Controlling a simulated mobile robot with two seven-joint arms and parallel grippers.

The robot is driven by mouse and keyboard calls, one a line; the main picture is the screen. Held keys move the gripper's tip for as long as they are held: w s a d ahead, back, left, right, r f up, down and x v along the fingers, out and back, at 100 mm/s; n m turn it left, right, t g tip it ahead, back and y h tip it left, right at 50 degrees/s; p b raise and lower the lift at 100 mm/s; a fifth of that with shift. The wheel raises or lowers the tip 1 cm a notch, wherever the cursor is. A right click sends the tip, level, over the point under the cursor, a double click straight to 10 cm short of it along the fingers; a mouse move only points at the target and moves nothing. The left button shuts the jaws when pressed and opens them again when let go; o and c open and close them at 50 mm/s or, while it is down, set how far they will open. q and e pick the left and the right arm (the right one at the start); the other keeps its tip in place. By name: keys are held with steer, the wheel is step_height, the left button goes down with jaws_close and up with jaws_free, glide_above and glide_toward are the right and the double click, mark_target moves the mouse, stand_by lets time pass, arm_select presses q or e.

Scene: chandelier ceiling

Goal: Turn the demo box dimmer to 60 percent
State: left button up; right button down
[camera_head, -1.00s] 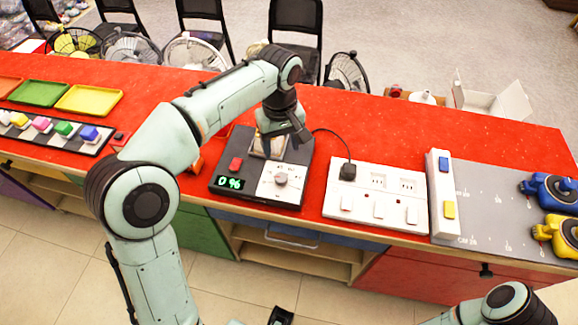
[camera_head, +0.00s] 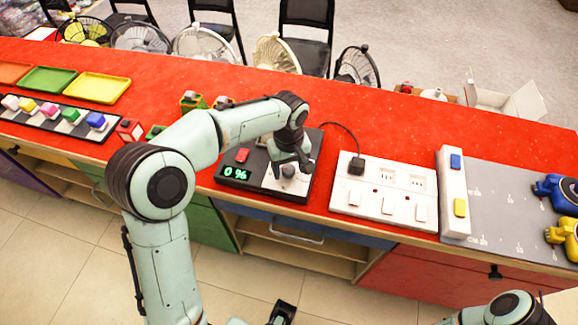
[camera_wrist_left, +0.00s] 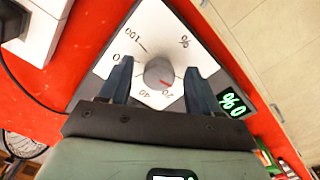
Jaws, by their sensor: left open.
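The black demo box (camera_head: 225,183) sits near the front edge of the red counter. Its green display (camera_head: 237,174) reads 0 %. The grey round dimmer knob (camera_head: 288,171) stands on the box's white dial plate (camera_head: 277,186), partly hidden by my left gripper. My left gripper (camera_head: 290,163) is open right above the knob. In the left wrist view the two fingers (camera_wrist_left: 158,80) are on either side of the knob (camera_wrist_left: 159,72), with visible gaps. The knob's red mark and the scale numbers show there.
A white socket panel (camera_head: 387,190) with a black plug (camera_head: 356,165) and cord stands right of the box. A tall white switch block (camera_head: 453,190) is farther right. Coloured blocks (camera_head: 72,115) and trays (camera_head: 98,88) lie left.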

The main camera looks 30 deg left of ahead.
arm_select(q)
steer(key=c, duration=1)
steer(key=shift+c, duration=0.2)
steer(key=shift+m, duration=0.3)
arm_select(e)
steer(key=shift+w+r, duration=0.1)
steer(key=shift+r, duration=0.05)
arm_select(q)
steer(key=m+p, duration=0.2)
steer(key=m, duration=0.3)
steer(key=shift+a+r+m, duration=0.1)
steer(key=shift+a+m, duration=0.05)
steer(key=shift+m, duration=0.15)
steer(key=m+p, duration=0.2)
steer(key=m, duration=0.4)
steer(key=shift+a, duration=0.2)
steer(key=m+p, duration=0.1)
steer(key=m, duration=0.4)
steer(key=shift+w+a+m, duration=0.1)
steer(key=shift+m, duration=0.3)
steer(key=m+p, duration=0.2)
steer(key=m, duration=0.3)
steer(key=shift+w+a+m, duration=0.1)
steer(key=shift+m, duration=0.2)
arm_select(e)
steer(key=w+r, duration=0.4)
steer(key=r, duration=0.4)
steer(key=shift+t, duration=0.3)
steer(key=shift+w, duration=0.1)
